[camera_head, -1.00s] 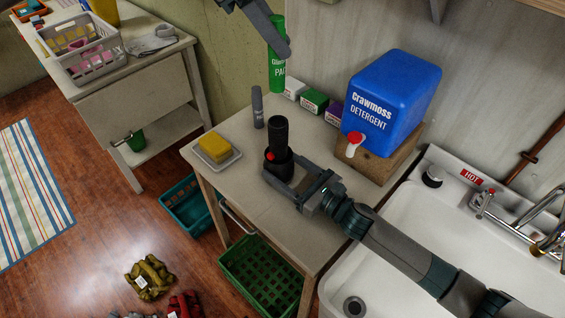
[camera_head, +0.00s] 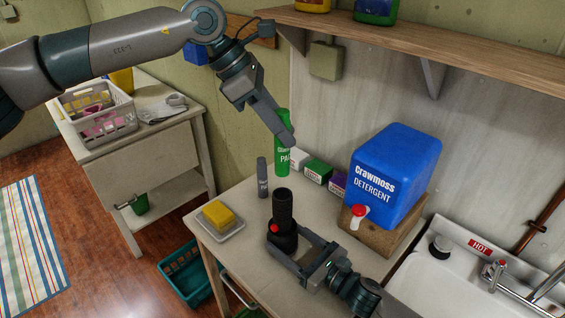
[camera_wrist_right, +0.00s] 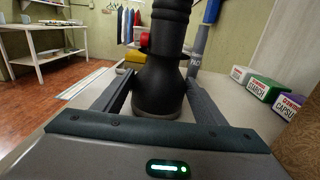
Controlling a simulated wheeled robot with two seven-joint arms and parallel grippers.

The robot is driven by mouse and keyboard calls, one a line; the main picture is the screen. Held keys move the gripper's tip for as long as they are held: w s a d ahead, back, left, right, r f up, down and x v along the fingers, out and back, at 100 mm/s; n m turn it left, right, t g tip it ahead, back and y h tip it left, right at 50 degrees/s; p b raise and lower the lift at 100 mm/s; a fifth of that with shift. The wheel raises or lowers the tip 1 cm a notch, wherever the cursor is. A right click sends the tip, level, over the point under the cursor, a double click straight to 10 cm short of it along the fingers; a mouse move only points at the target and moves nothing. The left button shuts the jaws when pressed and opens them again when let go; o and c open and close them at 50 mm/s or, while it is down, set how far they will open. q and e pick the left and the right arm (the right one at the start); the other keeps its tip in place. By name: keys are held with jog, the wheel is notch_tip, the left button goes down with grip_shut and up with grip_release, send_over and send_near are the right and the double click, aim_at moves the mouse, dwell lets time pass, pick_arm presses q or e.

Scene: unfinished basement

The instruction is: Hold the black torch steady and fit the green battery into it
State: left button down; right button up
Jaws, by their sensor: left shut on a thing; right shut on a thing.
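The black torch (camera_head: 284,212) stands upright on the table, its wide end down, with a red button on its side. My right gripper (camera_head: 287,242) is shut around its wide base; the right wrist view shows a finger on each side of the torch (camera_wrist_right: 160,85). The green battery (camera_head: 282,158) is upright in my left gripper (camera_head: 284,138), which is shut on its upper part. In the head view the battery's lower end appears just above the torch's top, apart from it. The torch's top is cut off in the right wrist view, and the battery is not seen there.
A grey cylinder (camera_head: 262,178) stands just behind the torch. A yellow sponge (camera_head: 218,214) lies on a dish at the left. Small boxes (camera_head: 318,171) and a blue detergent container (camera_head: 395,175) on a wooden block (camera_head: 372,237) stand behind and right. A sink (camera_head: 450,275) is at the right.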

aim_at(282, 151)
pick_arm(q)
jog(key=shift+f, duration=1.05)
jog(key=shift+f, duration=1.9)
jog(key=shift+f, duration=0.6)
jog(key=c, duration=1.5)
grip_release()
jog(key=shift+r, duration=0.15)
jog(key=shift+a+r, duration=0.1)
jog(key=shift+r, duration=0.5)
jog(key=v, duration=1.1)
jog(key=shift+a+r, duration=0.2)
jog(key=shift+r, duration=0.1)
